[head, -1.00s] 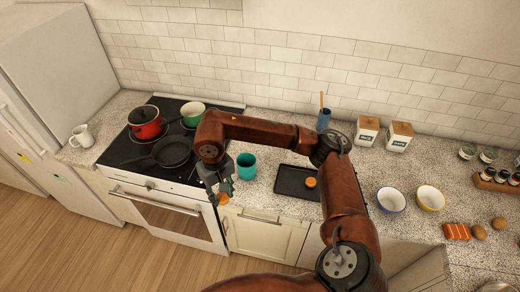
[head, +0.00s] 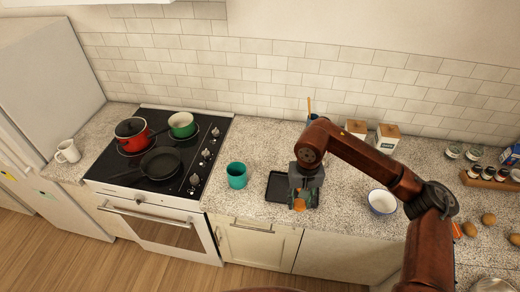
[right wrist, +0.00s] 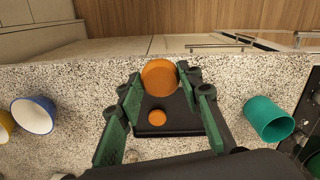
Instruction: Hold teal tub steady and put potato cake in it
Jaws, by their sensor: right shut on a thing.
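The teal tub (head: 237,176) stands upright on the counter just right of the stove; it also shows at the right of the right wrist view (right wrist: 268,120). My right gripper (head: 301,203) is over the front of the dark tray (head: 276,188), to the right of the tub and apart from it. It is shut on an orange, round potato cake (right wrist: 160,75), held between the fingertips. A second orange cake (right wrist: 157,117) lies on the tray in the right wrist view; my gripper hides it in the head view. My left gripper is not in view.
The stove with a red pot (head: 131,135), green pot (head: 182,126) and dark pan (head: 160,163) is at the left. A white bowl with a blue rim (head: 382,202) stands right of the tray. Counter between tub and tray is clear.

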